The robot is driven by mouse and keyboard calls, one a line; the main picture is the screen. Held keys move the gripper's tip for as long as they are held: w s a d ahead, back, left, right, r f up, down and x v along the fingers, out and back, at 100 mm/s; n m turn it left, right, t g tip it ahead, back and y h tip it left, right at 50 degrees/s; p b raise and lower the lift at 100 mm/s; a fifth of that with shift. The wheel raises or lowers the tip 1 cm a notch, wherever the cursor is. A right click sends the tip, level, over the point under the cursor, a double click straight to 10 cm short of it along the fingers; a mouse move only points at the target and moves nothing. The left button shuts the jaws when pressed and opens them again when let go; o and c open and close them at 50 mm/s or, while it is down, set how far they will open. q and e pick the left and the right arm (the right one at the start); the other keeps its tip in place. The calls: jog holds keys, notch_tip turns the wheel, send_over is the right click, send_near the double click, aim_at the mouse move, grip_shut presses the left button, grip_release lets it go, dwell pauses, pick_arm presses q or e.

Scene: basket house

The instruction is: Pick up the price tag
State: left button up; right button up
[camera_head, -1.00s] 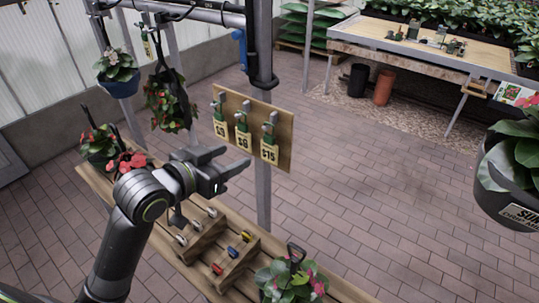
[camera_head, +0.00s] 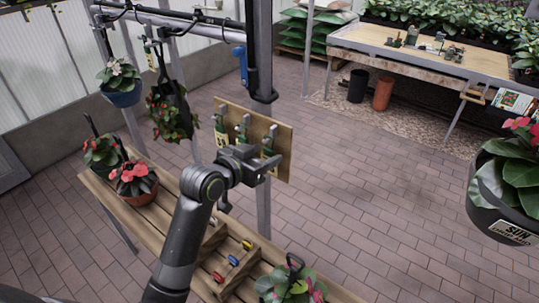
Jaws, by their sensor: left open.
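Yellow price tags hang from green clips on a wooden board (camera_head: 284,163) fixed to a metal post. The left price tag (camera_head: 221,141) shows best; in the current view the other tags are mostly hidden behind my gripper. My left gripper (camera_head: 266,165) is open, with its fingers pointing right, in front of the lower right part of the board. No tag can be seen between its fingers. I cannot tell whether it touches a tag. My right gripper is not in view.
A slatted wooden bench (camera_head: 166,205) with potted flowers and a rack of small coloured items (camera_head: 233,260) lies below. Pots hang at left, and a large hanging pot (camera_head: 497,215) is at right. A worktable (camera_head: 400,62) stands behind open brick floor.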

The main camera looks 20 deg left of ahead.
pick_arm(q)
jog(key=shift+w+d+f, duration=0.1)
jog(key=shift+w, duration=0.25)
jog(key=c, duration=0.4)
jog(key=shift+r+b, duration=0.3)
jog(key=shift+r, duration=0.3)
jog(key=shift+s+r, duration=0.1)
jog(key=shift+s, duration=0.2)
jog(key=s+a, duration=0.2)
jog(key=s, duration=0.3)
jog(key=s+a+p, duration=0.1)
jog(key=s+a, duration=0.1)
jog(key=s, duration=0.4)
jog(key=s+a+p, duration=0.1)
jog(key=s+a, duration=0.1)
jog(key=s, duration=0.3)
jog(key=shift+s+a+r, duration=0.1)
jog(key=shift+s, duration=0.1)
